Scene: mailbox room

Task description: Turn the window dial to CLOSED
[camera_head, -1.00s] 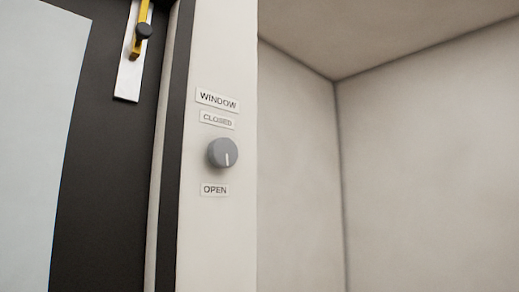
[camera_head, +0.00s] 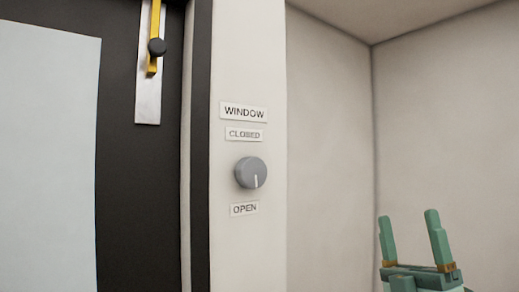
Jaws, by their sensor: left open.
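The grey round window dial (camera_head: 249,171) is on a pale wall panel in the middle of the head view. Its white pointer line points down, towards the OPEN label (camera_head: 244,209). The CLOSED label (camera_head: 244,134) is above the dial, and the WINDOW label (camera_head: 244,112) is above that. My left gripper (camera_head: 408,217), green with two upright fingers, is at the lower right. It is open and empty, apart from the dial and to its right in the picture. My right gripper is not in view.
A dark door or frame (camera_head: 145,190) with a light pane (camera_head: 48,160) is on the left. A yellow lever (camera_head: 154,40) with a black knob sits on a metal plate there. Bare pale walls (camera_head: 330,150) meet in a corner at the right.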

